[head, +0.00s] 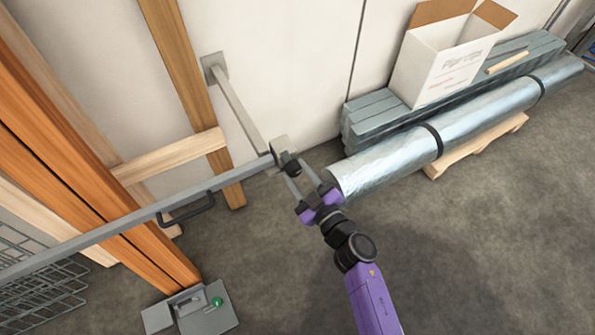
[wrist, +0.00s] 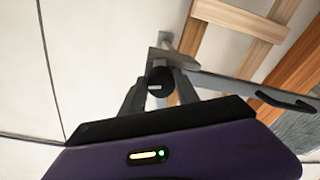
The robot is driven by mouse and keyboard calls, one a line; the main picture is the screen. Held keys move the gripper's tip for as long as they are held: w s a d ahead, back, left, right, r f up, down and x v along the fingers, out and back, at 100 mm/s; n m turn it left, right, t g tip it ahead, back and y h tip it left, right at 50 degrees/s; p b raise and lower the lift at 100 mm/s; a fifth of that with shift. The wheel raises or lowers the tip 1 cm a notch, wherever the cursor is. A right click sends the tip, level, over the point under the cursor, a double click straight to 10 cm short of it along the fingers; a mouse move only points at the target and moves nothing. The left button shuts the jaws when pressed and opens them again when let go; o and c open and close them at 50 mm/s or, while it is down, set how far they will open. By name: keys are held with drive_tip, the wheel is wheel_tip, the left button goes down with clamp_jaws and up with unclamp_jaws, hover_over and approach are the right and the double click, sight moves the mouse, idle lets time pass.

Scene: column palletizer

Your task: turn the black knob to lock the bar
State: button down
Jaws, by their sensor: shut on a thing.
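The black knob (head: 291,167) sits at the right end of the grey bar (head: 135,217), by a grey bracket (head: 279,147). My gripper (head: 303,178) reaches it from the lower right, with one finger on each side of the knob, shut on it. In the wrist view the knob (wrist: 159,82) shows a pale mark across its face, between my gripper's fingers (wrist: 160,95). The bar (wrist: 235,84) runs off to the right there, with a black handle (wrist: 287,99) on it. The fingertips' exact contact with the knob is partly hidden.
A grey post (head: 238,108) joins the bracket to the wall. Wooden beams (head: 95,165) stand behind the bar at left. A silver roll (head: 450,128) on a pallet, with an open carton (head: 445,62) behind it, lies at right.

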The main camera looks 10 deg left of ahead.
drive_tip(key=n, duration=0.3)
drive_tip(key=shift+n+p, duration=0.3)
drive_tip(key=n, duration=0.7)
drive_tip(key=shift+h, duration=0.4)
drive_tip(key=shift+r+n+b, duration=0.1)
drive_tip(key=shift+n+b, duration=0.45)
drive_tip(key=shift+n, duration=1.25)
drive_tip(key=c, duration=0.9)
unclamp_jaws()
drive_tip(key=p+v, duration=0.1)
drive_tip(key=v, duration=0.7)
drive_tip(key=shift+a, duration=0.1)
